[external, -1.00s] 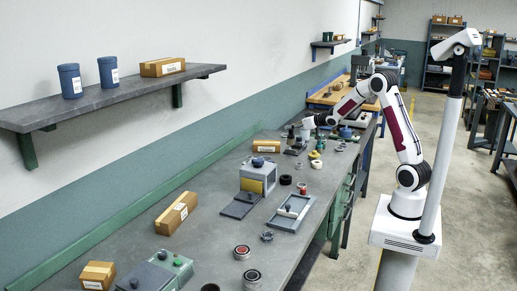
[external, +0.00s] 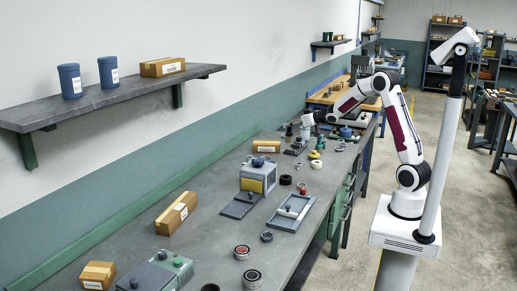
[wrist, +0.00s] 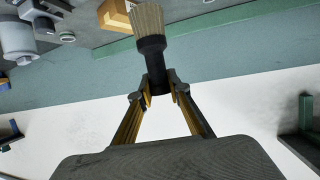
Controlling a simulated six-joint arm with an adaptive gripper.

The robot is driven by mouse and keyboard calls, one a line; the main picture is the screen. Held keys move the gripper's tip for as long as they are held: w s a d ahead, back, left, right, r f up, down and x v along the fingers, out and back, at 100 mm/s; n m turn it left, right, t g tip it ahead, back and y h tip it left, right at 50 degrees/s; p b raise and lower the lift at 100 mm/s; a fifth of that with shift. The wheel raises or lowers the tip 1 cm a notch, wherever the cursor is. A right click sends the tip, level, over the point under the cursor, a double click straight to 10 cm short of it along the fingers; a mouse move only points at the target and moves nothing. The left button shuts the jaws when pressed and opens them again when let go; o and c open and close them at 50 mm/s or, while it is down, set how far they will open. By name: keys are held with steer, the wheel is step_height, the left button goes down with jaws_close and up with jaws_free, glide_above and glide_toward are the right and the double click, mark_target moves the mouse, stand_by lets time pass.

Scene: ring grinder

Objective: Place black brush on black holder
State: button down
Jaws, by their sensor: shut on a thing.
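My gripper (wrist: 157,88) is shut on the black brush (wrist: 151,47) in the wrist view. The fingers hold its dark handle, and its pale bristles point to the top of the picture, away from my gripper. In the external view my gripper (external: 303,132) is small and dark at the end of my arm, over the far part of the bench. The brush is too small to make out surely there. I cannot tell which of the small dark things on the bench is the black holder.
The long grey bench (external: 225,232) carries a grey box with a yellow front (external: 258,177), a tray (external: 291,212) and several small parts. A cardboard box (external: 265,146) stands by the wall near my gripper. A wall shelf (external: 110,97) hangs at the left. Bare bench lies between these things.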

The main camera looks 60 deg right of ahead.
steer(key=s+a+n+y, duration=0.2)
steer(key=a+n+y, duration=0.1)
steer(key=a, duration=0.4)
steer(key=s+a+r+n+g+y, duration=0.1)
steer(key=s+a+n+y, duration=0.2)
steer(key=a, duration=0.5)
steer(key=s+a+n+g+y, duration=0.1)
steer(key=s+a+n+y, duration=0.1)
steer(key=a, duration=0.6)
steer(key=shift+s+a+r+n+y, duration=0.25)
steer(key=shift+s+n+y, duration=0.2)
steer(key=shift+y, duration=0.55)
steer(key=shift+w, duration=0.1)
step_height(320, 180, down, 6)
steer(key=shift+f, duration=0.15)
steer(key=shift+f, duration=1.85)
steer(key=shift+f, duration=0.1)
